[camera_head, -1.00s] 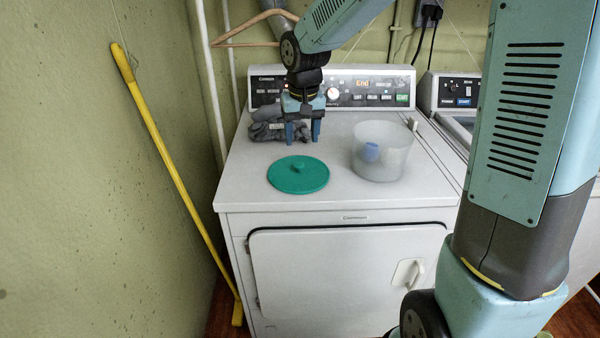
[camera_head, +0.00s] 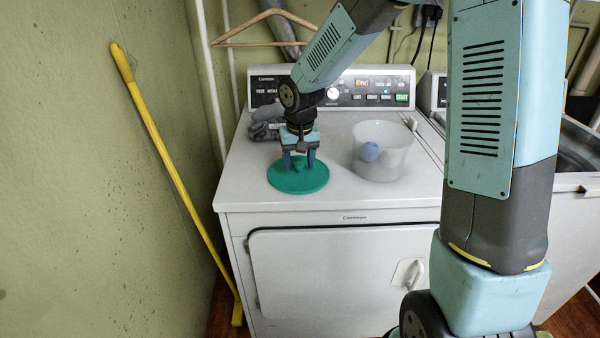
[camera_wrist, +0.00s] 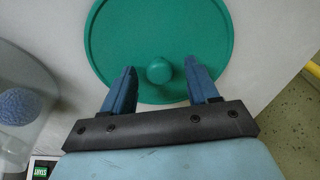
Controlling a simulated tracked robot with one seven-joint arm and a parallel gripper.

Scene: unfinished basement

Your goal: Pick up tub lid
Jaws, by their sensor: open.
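The tub lid (camera_head: 297,182) is a round green disc with a small knob in its middle, lying flat on top of the white dryer. My gripper (camera_head: 299,168) is over the lid, pointing down, and hides part of it in the head view. In the wrist view the lid (camera_wrist: 150,35) fills the upper middle, and its knob (camera_wrist: 159,70) shows between the tips of my gripper (camera_wrist: 159,82). The fingers are open, one on each side of the knob, with a gap to it on both sides. I cannot tell their exact height above the lid.
A clear tub (camera_head: 383,165) with a blue ball (camera_head: 369,152) inside stands right of the lid on the dryer (camera_head: 230,190). A grey cloth (camera_head: 264,124) lies behind, near the control panel. A yellow-handled pole (camera_head: 170,165) leans on the left wall.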

